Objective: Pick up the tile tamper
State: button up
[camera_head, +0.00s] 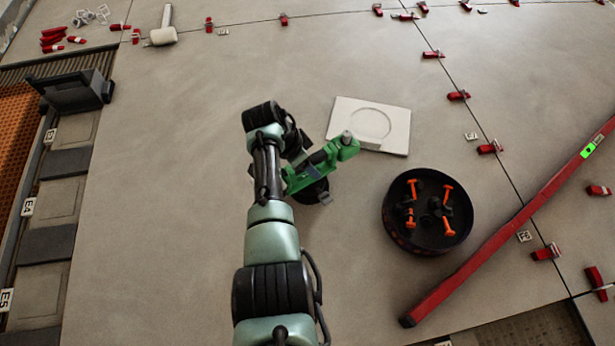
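A bright green tool (322,166), which I take to be the tile tamper, lies near the middle of the floor view. It has a grey knob at its upper right end and a dark round part below its lower left end. My gripper (308,170) is at its left part, overlapping it in this view. My wrist and arm hide part of the tool and most of the gripper's fingers. I cannot tell whether the fingers are open or shut, or whether they touch the tool.
A pale square plate (396,127) with a round recess lies just beyond. A black round tray (395,226) holds orange-handled pieces. A long red level (510,232) lies at right. A white mallet (164,35) and grey box (76,93) are at upper left. Red wedges line the joints.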

jog(key=shift+f, duration=0.25)
dwell(0.3)
jog(key=shift+c, duration=0.2)
grip_shut()
jog(key=shift+w+r, duration=0.1)
jog(key=shift+r, duration=0.05)
